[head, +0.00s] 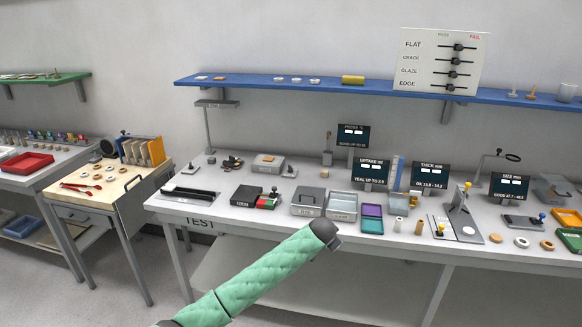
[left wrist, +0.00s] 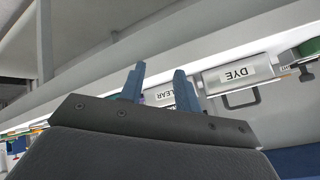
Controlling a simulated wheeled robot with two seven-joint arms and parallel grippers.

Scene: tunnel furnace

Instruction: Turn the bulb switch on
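No bulb or switch labelled as such can be made out. On the test bench, a small dark box (head: 246,196) has a black, red and green unit (head: 268,200) beside it; its details are too small to tell. In the left wrist view, my left gripper (left wrist: 158,85) has two blue-grey fingers apart with nothing gripped between them. Beyond them are upside-down containers labelled DYE (left wrist: 238,74) and CLEAR (left wrist: 162,97). In the head view, a green-sleeved arm of mine reaches in from the lower left, its fingers not visible. My right gripper is not in view.
The white bench (head: 222,213) holds trays, gauges and dark display signs (head: 370,171). A blue shelf (head: 265,86) hangs above with a slider panel (head: 440,60). A ring on a bent stand (head: 497,153) is at right. A wooden-topped cart (head: 118,187) stands left.

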